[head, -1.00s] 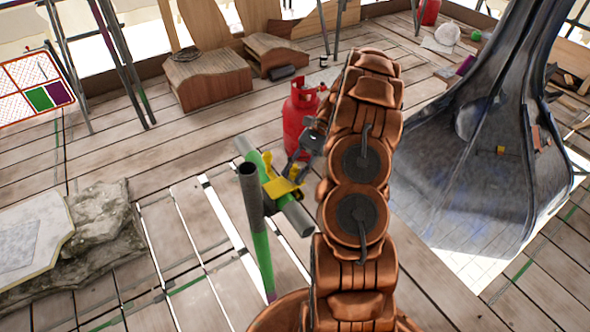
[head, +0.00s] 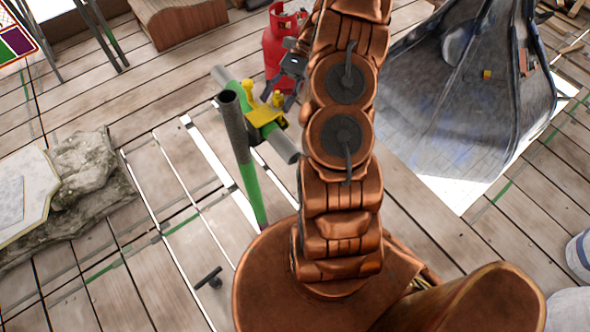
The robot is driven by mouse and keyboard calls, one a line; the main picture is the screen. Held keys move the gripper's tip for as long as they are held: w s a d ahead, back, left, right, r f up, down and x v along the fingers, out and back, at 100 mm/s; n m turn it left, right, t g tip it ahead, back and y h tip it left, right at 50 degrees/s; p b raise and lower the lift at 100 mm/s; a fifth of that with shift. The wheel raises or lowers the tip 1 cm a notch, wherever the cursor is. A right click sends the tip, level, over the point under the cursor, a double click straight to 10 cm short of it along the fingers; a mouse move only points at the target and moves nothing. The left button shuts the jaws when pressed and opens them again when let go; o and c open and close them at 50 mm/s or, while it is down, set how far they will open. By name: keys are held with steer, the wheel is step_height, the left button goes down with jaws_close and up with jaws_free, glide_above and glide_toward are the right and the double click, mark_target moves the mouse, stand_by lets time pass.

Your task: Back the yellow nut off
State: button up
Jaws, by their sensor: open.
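A yellow clamp (head: 264,114) sits where an upright pole (head: 244,160), grey above and green below, crosses a slanting green and grey tube (head: 281,146). Two small yellow pieces stand up from the clamp, one at left (head: 249,87) and one at right (head: 277,98). I cannot tell which is the nut. My gripper (head: 284,98) is open, just right of the clamp by the right-hand yellow piece. Its dark fingers are small and partly hidden by my copper-coloured arm, so I cannot tell whether they touch the clamp.
A red gas cylinder (head: 284,45) stands behind my gripper. A large dark metal shell (head: 455,115) fills the right side. A rough stone block (head: 95,180) lies at left. A T-shaped dark object (head: 208,277) is on the plank floor, which has long gaps left of the pole.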

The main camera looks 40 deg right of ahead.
steer(key=shift+f+m+t+y+b, duration=0.2)
steer(key=shift+m+t+b, duration=0.55)
steer(key=shift+b, duration=1.6)
steer(key=shift+f+m+t+y+b, duration=0.15)
steer(key=shift+m+t+b, duration=0.6)
steer(key=shift+b, duration=1.55)
steer(key=shift+t+b, duration=0.3)
steer(key=shift+b, duration=0.1)
steer(key=m+t+b, duration=0.2)
steer(key=b, duration=0.1)
steer(key=shift+s+r, duration=0.1)
steer(key=shift+r, duration=0.1)
steer(key=shift+m+t+h+b, duration=0.75)
steer(key=shift+m+t+b, duration=0.8)
steer(key=shift+m+t, duration=0.5)
steer(key=shift+m+t+h+b, duration=1.5)
steer(key=shift+m+t+b, duration=0.45)
steer(key=shift+t+b, duration=0.15)
steer(key=shift+m+t+h+b, duration=0.45)
steer(key=shift+m+h+b, duration=0.4)
steer(key=shift+b, duration=0.3)
steer(key=shift+f+m+h+b, duration=0.1)
steer(key=shift+m+h+b, duration=0.2)
steer(key=shift+b, duration=0.45)
steer(key=m+t+h+b, duration=0.1)
steer(key=m+h+b, duration=0.1)
steer(key=b, duration=0.3)
steer(key=shift+t+h, duration=0.25)
steer(key=shift+t, duration=0.05)
